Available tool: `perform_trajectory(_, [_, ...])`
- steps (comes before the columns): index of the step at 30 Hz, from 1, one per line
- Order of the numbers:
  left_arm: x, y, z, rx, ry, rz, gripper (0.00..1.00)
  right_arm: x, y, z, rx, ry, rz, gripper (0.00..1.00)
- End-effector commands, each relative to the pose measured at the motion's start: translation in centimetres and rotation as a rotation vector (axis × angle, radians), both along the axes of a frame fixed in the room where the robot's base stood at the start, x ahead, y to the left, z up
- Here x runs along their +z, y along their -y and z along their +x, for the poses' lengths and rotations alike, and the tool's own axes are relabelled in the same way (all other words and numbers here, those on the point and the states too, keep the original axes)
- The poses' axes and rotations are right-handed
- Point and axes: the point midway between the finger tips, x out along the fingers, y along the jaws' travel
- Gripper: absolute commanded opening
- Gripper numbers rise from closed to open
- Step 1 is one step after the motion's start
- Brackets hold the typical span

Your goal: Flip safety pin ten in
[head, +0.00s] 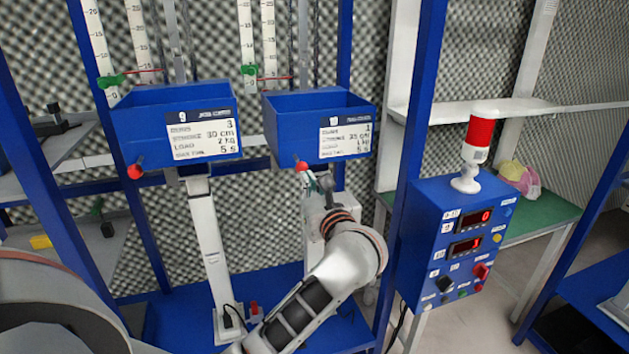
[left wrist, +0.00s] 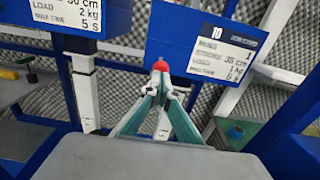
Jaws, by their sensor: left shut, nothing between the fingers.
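The blue box labelled 10 (head: 318,108) hangs on the right of two blue test stations. Its safety pin with a red knob (head: 301,166) shows at the box's lower left corner. In the left wrist view the red knob (left wrist: 160,66) stands right at the tips of my left gripper (left wrist: 160,78), whose fingers are closed together with nothing between them. I cannot tell whether the fingertips touch the knob. In the head view the left gripper (head: 318,183) is just below and right of the knob, partly hidden by its own wrist. My right gripper is not in view.
The box labelled 9 (head: 170,118) with its own red knob (head: 135,171) stands to the left. A blue control box (head: 450,245) with red displays and a red lamp (head: 481,132) is at the right. Blue frame posts flank the stations.

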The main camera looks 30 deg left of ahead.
Motion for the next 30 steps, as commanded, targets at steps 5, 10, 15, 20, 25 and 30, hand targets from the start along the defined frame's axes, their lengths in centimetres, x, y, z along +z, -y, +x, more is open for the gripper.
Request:
perform_trajectory(5, [0.0,-0.5,-0.1,-0.003,-0.001,-0.001,0.00,0.1,0.2,0.0,-0.003,-0.001,-0.001,0.00])
perform_trajectory(10, [0.0,-0.6,-0.1,-0.003,-0.001,-0.001,0.00,0.1,0.2,0.0,-0.004,-0.001,-0.002,0.00])
perform_trajectory(15, [0.0,-0.6,-0.1,-0.003,-0.001,-0.001,0.00,0.0,0.2,-0.1,-0.005,-0.003,-0.002,0.00])
perform_trajectory(20, [-0.1,-1.0,0.3,-0.002,0.001,0.002,0.00,-0.3,0.2,-0.2,-0.005,-0.002,-0.001,0.00])
perform_trajectory(25, [-0.2,-2.9,1.9,-0.001,0.003,0.002,0.00,-0.3,-0.5,0.3,0.003,0.017,0.011,0.00])
perform_trajectory(30, [0.0,-3.4,2.3,-0.003,0.000,-0.001,0.00,0.9,-1.3,0.9,0.017,0.040,0.023,0.00])
